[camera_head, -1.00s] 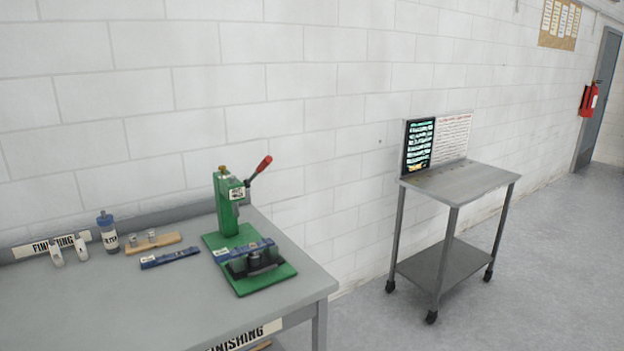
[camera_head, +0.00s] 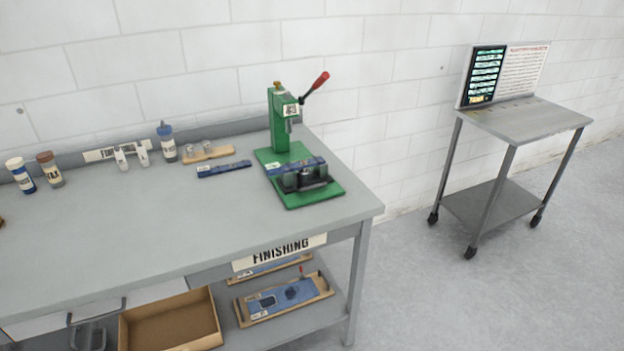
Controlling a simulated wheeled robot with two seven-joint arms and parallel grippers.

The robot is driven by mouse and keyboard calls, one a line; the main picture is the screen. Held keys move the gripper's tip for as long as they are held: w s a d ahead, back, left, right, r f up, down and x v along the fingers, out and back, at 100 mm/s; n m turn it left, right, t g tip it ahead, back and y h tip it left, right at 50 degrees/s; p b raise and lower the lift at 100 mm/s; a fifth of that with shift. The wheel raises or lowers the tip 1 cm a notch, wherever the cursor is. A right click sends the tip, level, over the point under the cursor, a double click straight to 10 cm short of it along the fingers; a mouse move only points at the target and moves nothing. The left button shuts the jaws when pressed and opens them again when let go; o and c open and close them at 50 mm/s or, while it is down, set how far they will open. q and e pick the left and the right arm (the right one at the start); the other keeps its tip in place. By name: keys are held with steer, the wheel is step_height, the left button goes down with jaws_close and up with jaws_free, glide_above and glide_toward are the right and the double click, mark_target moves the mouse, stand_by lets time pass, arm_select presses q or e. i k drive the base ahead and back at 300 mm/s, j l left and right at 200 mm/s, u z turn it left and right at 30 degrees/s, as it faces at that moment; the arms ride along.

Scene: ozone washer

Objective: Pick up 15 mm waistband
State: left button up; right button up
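A dark blue folded strip with a small white label (camera_head: 224,168) lies flat on the grey table, left of the green press; it may be a waistband. A similar blue strip (camera_head: 296,168) lies across the base of the green hand press (camera_head: 281,125). I cannot read a 15 mm marking on either one. Blue pieces also lie in a tray (camera_head: 285,298) on the shelf below. Neither of my grippers is in view.
The grey finishing table (camera_head: 130,235) has bottles (camera_head: 167,142), white clips and a wooden block (camera_head: 207,153) along its back. An open cardboard box (camera_head: 171,322) is below. A wheeled cart (camera_head: 530,118) with a screen stands at right, with clear floor between.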

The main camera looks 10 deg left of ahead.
mark_target(273, 169)
steer(key=i+l, duration=0.15)
steer(key=i, duration=0.2)
steer(key=i+l, duration=0.15)
steer(key=i, duration=0.2)
steer(key=i+l+u, duration=0.1)
steer(key=i, duration=0.3)
steer(key=l, duration=0.1)
